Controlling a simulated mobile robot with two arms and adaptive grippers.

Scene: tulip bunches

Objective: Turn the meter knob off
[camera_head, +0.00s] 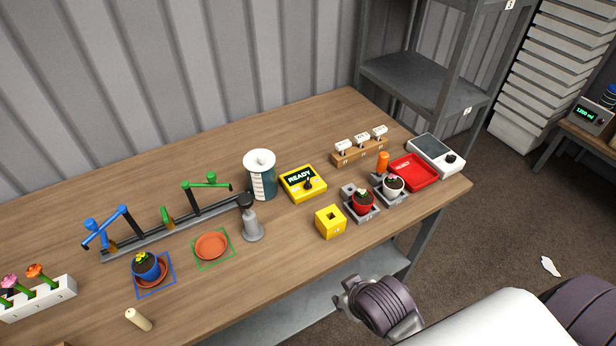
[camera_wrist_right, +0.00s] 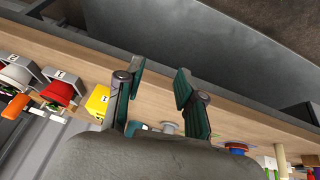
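A white meter-like box (camera_head: 436,154) with a dark screen and a black knob (camera_head: 450,158) lies at the right end of the wooden table. A yellow box (camera_head: 302,183) with a screen reading "READY" and a black knob or switch (camera_head: 308,184) sits mid-table. My right gripper (camera_head: 347,298) is off the table's front edge, apart from both boxes. In the right wrist view its two fingers (camera_wrist_right: 158,92) are spread with nothing held between them. My left gripper is not in view.
A red tray (camera_head: 414,172), potted plants (camera_head: 363,201) and a yellow block (camera_head: 330,222) stand between the gripper and the white box. A device with a green display (camera_head: 586,115) sits on another table at far right. A grey shelf rack (camera_head: 420,82) stands behind.

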